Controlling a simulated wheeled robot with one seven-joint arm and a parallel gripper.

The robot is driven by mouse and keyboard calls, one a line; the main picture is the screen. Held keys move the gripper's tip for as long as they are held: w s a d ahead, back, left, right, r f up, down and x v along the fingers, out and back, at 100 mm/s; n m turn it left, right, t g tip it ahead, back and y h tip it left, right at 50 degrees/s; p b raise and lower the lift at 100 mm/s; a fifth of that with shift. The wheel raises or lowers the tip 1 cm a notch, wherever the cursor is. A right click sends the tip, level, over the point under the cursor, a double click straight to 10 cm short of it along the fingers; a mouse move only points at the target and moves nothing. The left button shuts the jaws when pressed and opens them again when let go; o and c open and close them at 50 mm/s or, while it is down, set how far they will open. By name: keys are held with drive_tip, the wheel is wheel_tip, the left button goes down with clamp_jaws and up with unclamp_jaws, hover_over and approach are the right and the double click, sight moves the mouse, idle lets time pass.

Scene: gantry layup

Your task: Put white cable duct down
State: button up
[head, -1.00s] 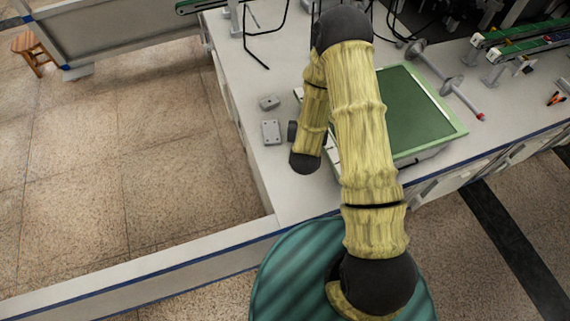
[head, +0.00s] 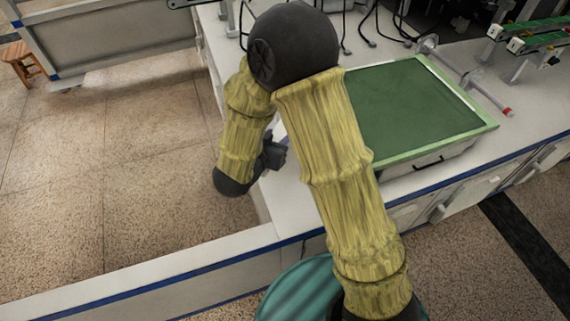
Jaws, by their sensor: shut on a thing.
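My gripper (head: 273,154) is only partly in view, a dark shape beside my wrist, over the left edge of the white worktop (head: 455,170). My arm covers much of the area around it. Its fingertips cannot be made out. A small pale patch (head: 279,131) shows just above the gripper, between my two arm links; it may be part of the white cable duct, but most of the duct is hidden. I cannot tell whether the duct touches the worktop.
A green-topped tray or case (head: 415,108) with a light green rim stands on the worktop, right of my arm. A grey rod stand (head: 485,92) with a red tip lies behind it. Green conveyors (head: 540,38) are at the back right. Open floor lies left.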

drive_tip(key=shift+s+a, duration=0.1)
drive_tip(key=shift+f+b, duration=1.25)
drive_tip(key=shift+f, duration=1.85)
drive_tip(key=shift+f+b, duration=0.8)
drive_tip(key=shift+f, duration=1.1)
drive_tip(key=shift+f, duration=0.15)
drive_tip(key=o, duration=1)
drive_tip(key=shift+o, duration=0.2)
